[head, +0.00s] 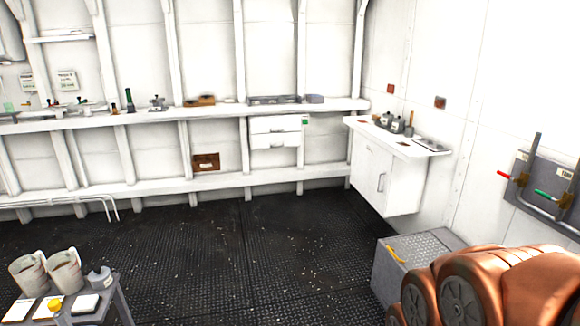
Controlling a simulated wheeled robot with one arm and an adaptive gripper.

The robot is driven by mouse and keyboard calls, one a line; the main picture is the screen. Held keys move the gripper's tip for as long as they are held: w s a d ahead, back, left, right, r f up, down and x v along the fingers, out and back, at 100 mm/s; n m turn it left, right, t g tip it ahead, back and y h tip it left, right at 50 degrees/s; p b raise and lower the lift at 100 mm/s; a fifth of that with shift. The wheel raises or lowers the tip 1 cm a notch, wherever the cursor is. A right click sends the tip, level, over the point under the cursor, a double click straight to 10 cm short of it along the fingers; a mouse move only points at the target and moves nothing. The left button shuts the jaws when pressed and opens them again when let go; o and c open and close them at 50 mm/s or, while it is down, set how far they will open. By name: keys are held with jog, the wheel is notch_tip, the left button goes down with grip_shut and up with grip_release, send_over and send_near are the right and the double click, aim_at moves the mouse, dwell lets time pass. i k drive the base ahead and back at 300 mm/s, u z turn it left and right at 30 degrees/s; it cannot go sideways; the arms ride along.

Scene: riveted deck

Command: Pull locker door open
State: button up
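The locker is a white cabinet (403,188) on the right wall, under a white counter top. Its flat door (368,178) faces left and forward and appears shut. An upright handle (381,182) sits near the door's right edge, and a small label shows near its top. My gripper is not in view, so its distance from the handle does not show.
A grey box (400,262) with a textured top stands on the deck in front of the locker, to the right. The dark deck (245,255) between is clear. Shelves line the back wall.

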aim_at(371, 168)
jog(key=i, duration=3.85)
jog(key=z, duration=0.3)
